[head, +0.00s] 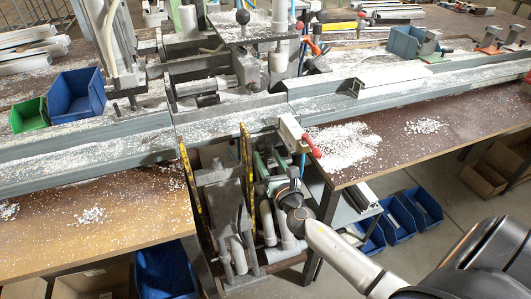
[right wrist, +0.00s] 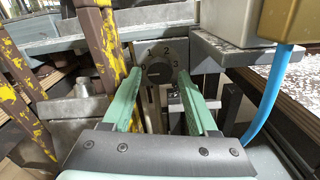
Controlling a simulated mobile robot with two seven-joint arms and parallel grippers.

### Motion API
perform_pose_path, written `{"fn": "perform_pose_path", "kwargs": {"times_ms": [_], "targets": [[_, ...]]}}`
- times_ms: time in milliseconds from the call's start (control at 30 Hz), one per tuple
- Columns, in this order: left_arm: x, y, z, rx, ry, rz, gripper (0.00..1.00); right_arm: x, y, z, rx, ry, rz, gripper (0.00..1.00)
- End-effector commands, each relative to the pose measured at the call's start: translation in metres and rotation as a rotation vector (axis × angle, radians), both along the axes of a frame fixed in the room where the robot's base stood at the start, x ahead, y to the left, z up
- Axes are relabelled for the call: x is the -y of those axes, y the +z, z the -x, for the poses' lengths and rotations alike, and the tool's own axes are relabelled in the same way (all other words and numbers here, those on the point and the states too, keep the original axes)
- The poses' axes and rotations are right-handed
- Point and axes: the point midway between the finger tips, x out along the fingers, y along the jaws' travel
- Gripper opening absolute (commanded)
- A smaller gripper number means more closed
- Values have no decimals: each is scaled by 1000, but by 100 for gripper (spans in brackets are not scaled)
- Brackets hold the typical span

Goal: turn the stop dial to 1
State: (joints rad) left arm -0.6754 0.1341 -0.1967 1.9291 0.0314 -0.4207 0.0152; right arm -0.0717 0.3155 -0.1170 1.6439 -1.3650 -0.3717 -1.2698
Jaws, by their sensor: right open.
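The stop dial (right wrist: 159,70) shows in the right wrist view as a dark round knob in front of a grey plate marked 1, 2 and 3. The 1 is at its upper left, the 2 at the top and the 3 at its right. I cannot tell clearly which number the knob points to. My right gripper (right wrist: 160,82) is open, with one green finger on each side of the knob; whether they touch it is unclear. In the head view my right gripper (head: 268,163) reaches in under the rail, and the dial is not clearly visible there. My left gripper is not in view.
Yellow-black posts (head: 246,170) stand left of my right gripper. A box with a red-handled lever (head: 312,146) and a blue hose (right wrist: 268,95) are close on the right. The long metal rail (head: 95,150) runs above. Blue bins (head: 397,221) stand below right.

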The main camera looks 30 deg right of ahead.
Motion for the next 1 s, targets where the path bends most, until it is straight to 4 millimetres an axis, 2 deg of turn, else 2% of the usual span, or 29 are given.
{"fn": "perform_pose_path", "kwargs": {"times_ms": [200, 567, 1000], "targets": [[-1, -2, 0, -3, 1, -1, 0, 4, -1, -19, 0, 0, -1, 59], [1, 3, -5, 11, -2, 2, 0, 5, 0, -23, -1, 0, -1, 59], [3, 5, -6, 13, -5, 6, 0, 5, -1, -22, -1, 0, -1, 10]]}}
